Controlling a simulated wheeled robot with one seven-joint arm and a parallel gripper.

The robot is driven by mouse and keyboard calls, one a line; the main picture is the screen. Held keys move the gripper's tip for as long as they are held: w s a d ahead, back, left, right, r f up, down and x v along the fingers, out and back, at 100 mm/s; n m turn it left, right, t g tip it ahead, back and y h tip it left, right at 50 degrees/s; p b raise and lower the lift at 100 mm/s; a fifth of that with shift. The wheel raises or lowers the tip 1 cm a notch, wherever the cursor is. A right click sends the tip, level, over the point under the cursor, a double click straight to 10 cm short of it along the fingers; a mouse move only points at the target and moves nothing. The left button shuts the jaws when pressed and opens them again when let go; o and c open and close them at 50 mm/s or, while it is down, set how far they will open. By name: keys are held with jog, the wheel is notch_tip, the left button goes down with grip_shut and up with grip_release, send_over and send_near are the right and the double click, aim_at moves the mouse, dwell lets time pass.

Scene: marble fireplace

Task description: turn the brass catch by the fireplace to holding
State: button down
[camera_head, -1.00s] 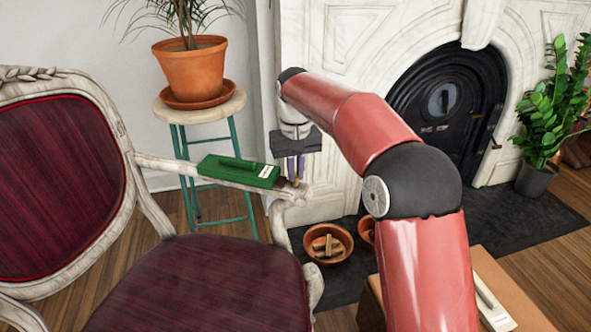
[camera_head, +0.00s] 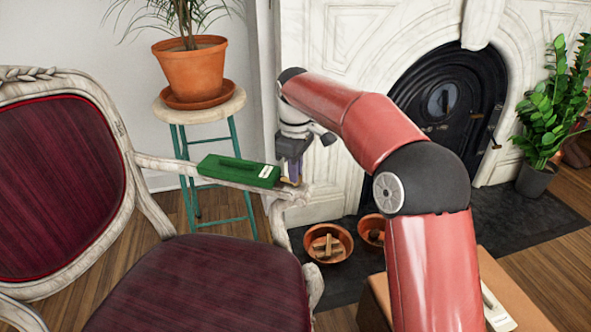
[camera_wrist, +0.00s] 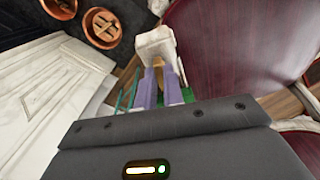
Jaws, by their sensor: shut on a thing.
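The chair (camera_head: 195,285) has a dark red seat. A stool (camera_head: 210,112) with a potted plant stands behind it. The marble fireplace (camera_head: 330,60) is close behind my gripper. Terracotta bowls (camera_head: 328,243) sit on the hearth. A brown box (camera_head: 375,305) stands at lower right.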

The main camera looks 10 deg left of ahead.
jog(key=shift+n, duration=0.6)
jog(key=c, duration=1.5)
grip_release()
notch_tip(320, 180, up, 7)
jog(key=shift+r, duration=0.4)
